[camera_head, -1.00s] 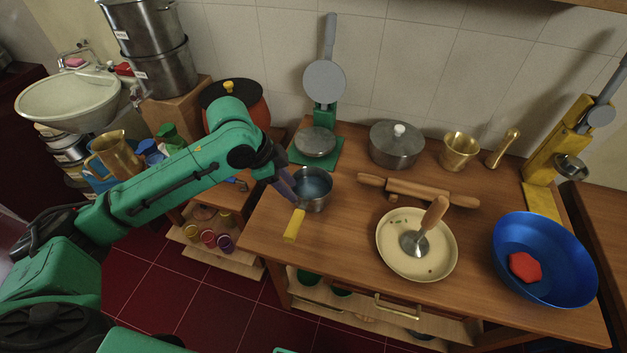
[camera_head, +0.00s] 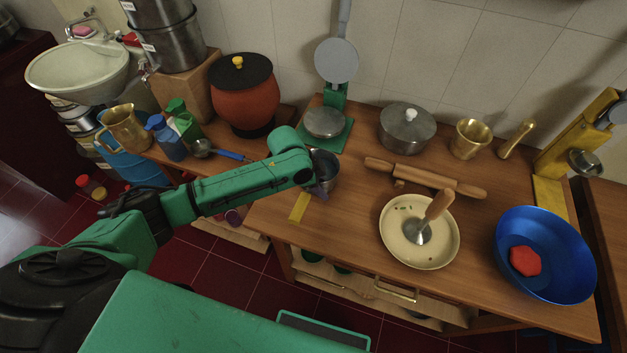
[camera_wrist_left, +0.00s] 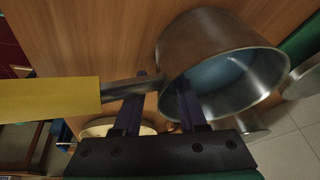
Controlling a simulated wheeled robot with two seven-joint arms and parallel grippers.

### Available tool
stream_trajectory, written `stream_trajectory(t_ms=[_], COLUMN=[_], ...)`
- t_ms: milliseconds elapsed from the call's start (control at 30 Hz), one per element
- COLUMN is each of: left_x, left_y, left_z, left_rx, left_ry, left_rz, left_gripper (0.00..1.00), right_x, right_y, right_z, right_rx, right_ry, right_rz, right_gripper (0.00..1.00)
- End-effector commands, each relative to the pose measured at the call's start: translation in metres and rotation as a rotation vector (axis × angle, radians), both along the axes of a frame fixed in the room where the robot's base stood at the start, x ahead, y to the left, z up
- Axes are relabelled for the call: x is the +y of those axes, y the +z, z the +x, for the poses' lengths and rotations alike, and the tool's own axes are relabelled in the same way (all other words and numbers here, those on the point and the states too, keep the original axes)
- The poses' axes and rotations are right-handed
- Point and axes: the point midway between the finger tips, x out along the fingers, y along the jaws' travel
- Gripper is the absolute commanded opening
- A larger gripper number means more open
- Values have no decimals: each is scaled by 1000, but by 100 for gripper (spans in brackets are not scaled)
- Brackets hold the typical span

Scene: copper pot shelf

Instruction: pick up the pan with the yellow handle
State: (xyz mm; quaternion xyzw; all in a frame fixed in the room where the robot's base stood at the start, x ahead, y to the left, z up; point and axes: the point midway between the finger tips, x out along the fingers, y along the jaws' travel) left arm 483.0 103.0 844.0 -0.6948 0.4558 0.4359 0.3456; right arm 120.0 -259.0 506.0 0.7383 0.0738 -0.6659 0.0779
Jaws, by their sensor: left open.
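The metal pan (camera_head: 325,170) with the yellow handle (camera_head: 299,207) stands on the wooden counter near its left front edge. My left wrist partly covers it in the head view. In the left wrist view, the pan (camera_wrist_left: 215,60) is at upper right and its yellow handle (camera_wrist_left: 50,98) at left, joined by a metal stem. My left gripper (camera_wrist_left: 165,95) is open at the pan. One finger overlaps the stem and the other overlaps the pan's near wall. I cannot tell whether either finger touches. My right gripper is out of view.
A rolling pin (camera_head: 426,177), a cream bowl (camera_head: 390,240) and a blue basin (camera_head: 570,255) lie to the right. A ladle (camera_head: 204,148) and red pot (camera_head: 240,95) are left.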

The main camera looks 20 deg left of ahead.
Motion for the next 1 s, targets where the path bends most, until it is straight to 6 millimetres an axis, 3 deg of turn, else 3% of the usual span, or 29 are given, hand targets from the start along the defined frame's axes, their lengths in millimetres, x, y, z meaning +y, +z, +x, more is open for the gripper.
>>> stream_trajectory(t_ms=[167,267,300,1000], left_x=[0,0,0,0], left_y=[-1,-1,-1,0], left_z=[0,1,1,1], left_rx=[-1,-1,-1,-3], left_ry=[0,0,0,0], left_rz=[0,0,0,-1], left_gripper=[41,6,0,0], right_x=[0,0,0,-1], right_y=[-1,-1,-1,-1], right_z=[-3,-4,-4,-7], right_rx=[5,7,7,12], right_ry=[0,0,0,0], right_rz=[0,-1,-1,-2], right_gripper=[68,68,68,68])
